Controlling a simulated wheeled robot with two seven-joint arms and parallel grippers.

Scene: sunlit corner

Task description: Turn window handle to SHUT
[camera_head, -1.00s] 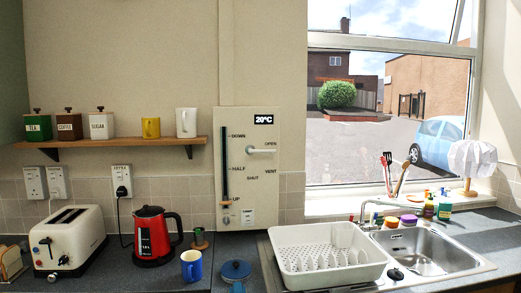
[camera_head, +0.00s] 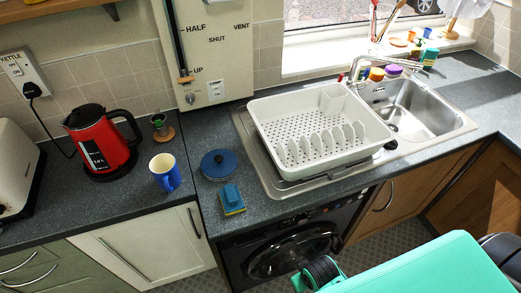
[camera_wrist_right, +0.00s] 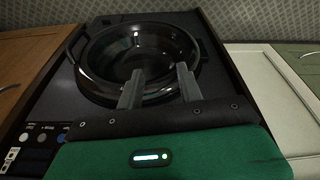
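The cream wall panel (camera_head: 225,60) shows only its lower part in the head view, with the words HALF, VENT, SHUT and UP on it. The window handle is out of frame above in this view. My right gripper (camera_wrist_right: 158,88) shows in the right wrist view with its two fingers apart and nothing between them. It faces the dark round door of the washing machine (camera_wrist_right: 135,60). My left gripper is not in view.
A red kettle (camera_head: 101,141), blue mug (camera_head: 165,172), blue lid (camera_head: 220,164) and sponge (camera_head: 232,199) stand on the counter. A white dish rack (camera_head: 318,130) sits beside the sink (camera_head: 425,105). My green arm part is at the lower right.

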